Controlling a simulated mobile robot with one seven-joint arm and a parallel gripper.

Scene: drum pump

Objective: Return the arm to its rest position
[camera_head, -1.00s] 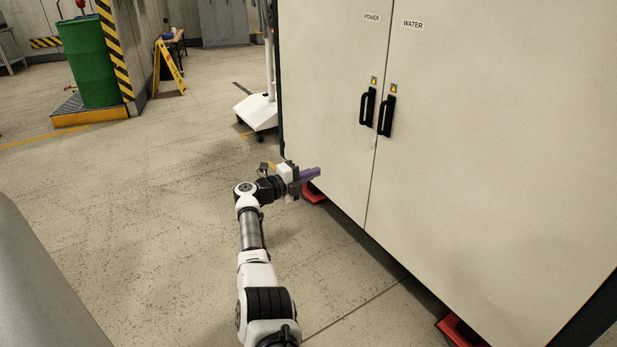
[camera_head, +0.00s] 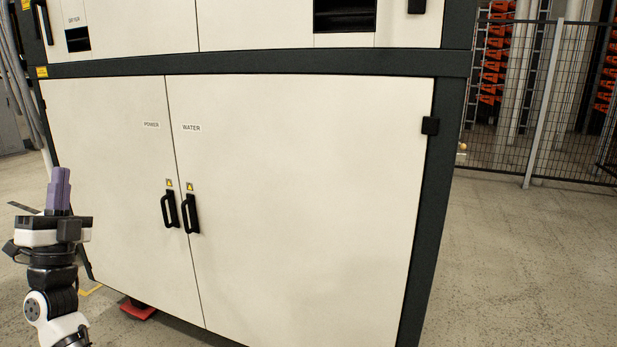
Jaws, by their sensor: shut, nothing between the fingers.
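My gripper (camera_head: 60,188) is at the lower left of the head view, with its purple fingers pointing up. The fingers are together and nothing shows between them. My white and black arm (camera_head: 53,300) runs down from it to the bottom edge. The gripper appears in front of the left edge of a large cream cabinet, and I see no contact between them.
The cabinet's POWER door (camera_head: 115,200) and WATER door (camera_head: 300,210) are closed, with black handles side by side. A red foot (camera_head: 138,310) sits under the cabinet. A mesh fence (camera_head: 540,110) stands at the right, with clear floor (camera_head: 510,270) before it.

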